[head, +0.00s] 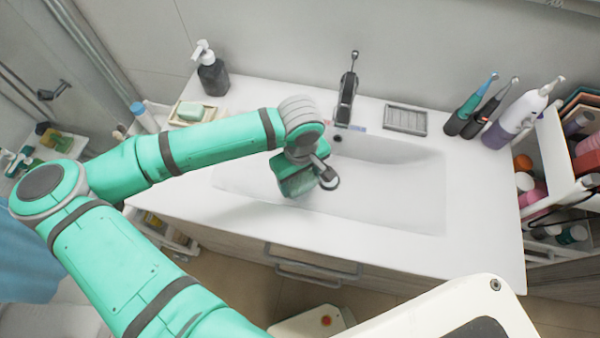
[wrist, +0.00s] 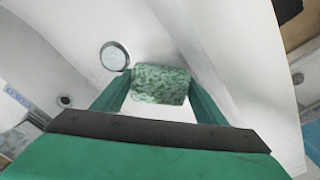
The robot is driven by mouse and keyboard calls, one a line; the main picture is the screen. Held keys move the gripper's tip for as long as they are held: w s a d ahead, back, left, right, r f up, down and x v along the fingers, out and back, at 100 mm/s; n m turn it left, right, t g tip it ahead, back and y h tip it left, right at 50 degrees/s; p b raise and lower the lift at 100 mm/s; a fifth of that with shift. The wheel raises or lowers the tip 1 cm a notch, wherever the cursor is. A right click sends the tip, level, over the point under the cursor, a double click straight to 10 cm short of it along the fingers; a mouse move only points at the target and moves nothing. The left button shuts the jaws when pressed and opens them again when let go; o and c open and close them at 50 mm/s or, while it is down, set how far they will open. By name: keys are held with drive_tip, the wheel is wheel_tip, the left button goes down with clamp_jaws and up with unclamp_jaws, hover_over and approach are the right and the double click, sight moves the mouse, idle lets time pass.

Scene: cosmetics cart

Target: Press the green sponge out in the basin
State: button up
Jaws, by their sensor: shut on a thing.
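The green mottled sponge (wrist: 160,84) sits between the two fingers of my gripper in the wrist view. My gripper (wrist: 158,92) is shut on it, with one finger on each side. In the head view my green gripper hand (head: 297,178) points down over the left part of the white basin (head: 400,190) and hides the sponge. Whether the sponge touches the basin floor cannot be told. The round drain (wrist: 114,55) lies just left of the sponge in the wrist view.
The black faucet (head: 346,92) stands behind the basin, beside a grey ridged dish (head: 405,119). Electric toothbrushes (head: 470,108) and a white-purple device (head: 518,117) stand at the right. A soap dispenser (head: 212,74) and soap dish (head: 195,111) are at the back left. The basin's right half is clear.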

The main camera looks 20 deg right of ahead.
drive_tip(key=shift+w+f, duration=0.1)
drive_tip(key=shift+f, duration=2.5)
drive_tip(key=shift+d+f, duration=0.1)
drive_tip(key=shift+f, duration=0.05)
drive_tip(key=shift+f, duration=0.7)
idle(0.5)
idle(1.7)
drive_tip(key=shift+s, duration=0.2)
idle(0.6)
drive_tip(key=shift+w+r, duration=0.1)
drive_tip(key=shift+r, duration=0.05)
idle(0.7)
